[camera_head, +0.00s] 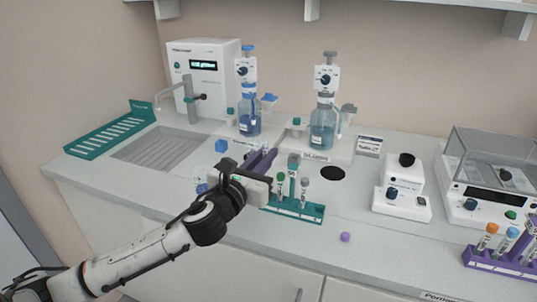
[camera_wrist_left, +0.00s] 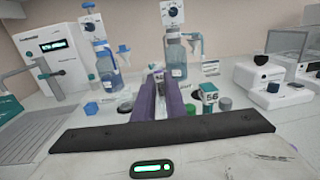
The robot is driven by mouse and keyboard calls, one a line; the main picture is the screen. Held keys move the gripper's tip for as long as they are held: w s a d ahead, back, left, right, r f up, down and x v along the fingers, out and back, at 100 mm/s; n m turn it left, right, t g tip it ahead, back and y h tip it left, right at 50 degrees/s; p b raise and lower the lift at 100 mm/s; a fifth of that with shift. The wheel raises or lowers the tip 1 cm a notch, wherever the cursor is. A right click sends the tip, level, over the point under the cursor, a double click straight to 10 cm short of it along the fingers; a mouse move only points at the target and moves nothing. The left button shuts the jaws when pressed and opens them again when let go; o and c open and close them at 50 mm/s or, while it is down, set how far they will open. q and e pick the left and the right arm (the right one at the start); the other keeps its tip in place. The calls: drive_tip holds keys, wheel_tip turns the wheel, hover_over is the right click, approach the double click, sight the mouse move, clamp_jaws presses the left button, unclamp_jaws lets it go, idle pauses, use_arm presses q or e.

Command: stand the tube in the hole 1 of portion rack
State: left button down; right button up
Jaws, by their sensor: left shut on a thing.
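My left gripper (camera_head: 263,160) has purple fingers and is over the counter, just behind and left of a teal rack (camera_head: 312,213). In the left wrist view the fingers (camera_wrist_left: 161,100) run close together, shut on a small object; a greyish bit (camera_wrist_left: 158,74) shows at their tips. I take it for the tube, but most of it is hidden. The teal rack holds tubes with green and grey caps. A purple rack (camera_head: 490,262) at the right edge holds tubes with orange and blue caps; a label starting "Portion" (camera_head: 440,297) is on the counter front near it. My right gripper is not in view.
Two dispenser bottles (camera_head: 249,122) (camera_head: 322,132) stand behind the gripper. A white mixer device (camera_head: 402,190) and a clear-lidded balance (camera_head: 492,170) stand to the right.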

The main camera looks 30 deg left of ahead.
use_arm(q)
drive_tip(key=shift+s+f+b, duration=0.1)
drive_tip(key=shift+f+b, duration=0.25)
drive_tip(key=shift+f, duration=0.95)
wheel_tip(320, 180, down, 2)
drive_tip(key=b, duration=0.2)
drive_tip(key=shift+b, duration=0.3)
drive_tip(key=shift+p, duration=0.3)
drive_tip(key=shift+f, duration=0.35)
drive_tip(key=shift+f, duration=0.2)
drive_tip(key=shift+f, duration=0.4)
drive_tip(key=shift+f, duration=0.25)
drive_tip(key=shift+f+b, duration=0.4)
drive_tip(key=shift+f, duration=0.05)
